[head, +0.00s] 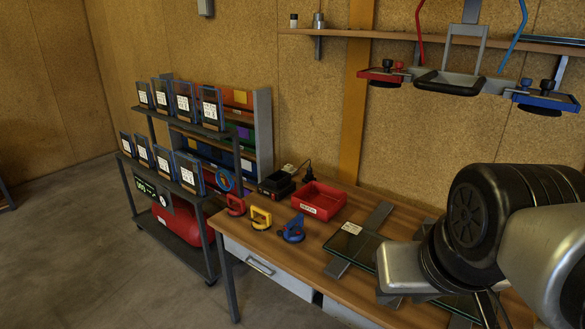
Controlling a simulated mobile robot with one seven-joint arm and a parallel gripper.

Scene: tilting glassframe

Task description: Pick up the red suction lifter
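The red suction lifter (236,206) stands on the wooden workbench (312,262), near its left front corner. It is small in the head view, with a red handle and body. It is the leftmost of three lifters in a row. The yellow lifter (261,217) is just to its right, and the blue lifter (293,229) is further right. My arm fills the right side of the view, well to the right of the red lifter. My gripper does not show clearly in the frame, so its fingers cannot be seen.
A red open bin (319,200) and a black charger (276,187) stand behind the lifters. A glass pane (354,247) on grey bars lies to their right. A dark rack (172,192) stands left of the bench. A vacuum lifting frame (451,82) hangs above.

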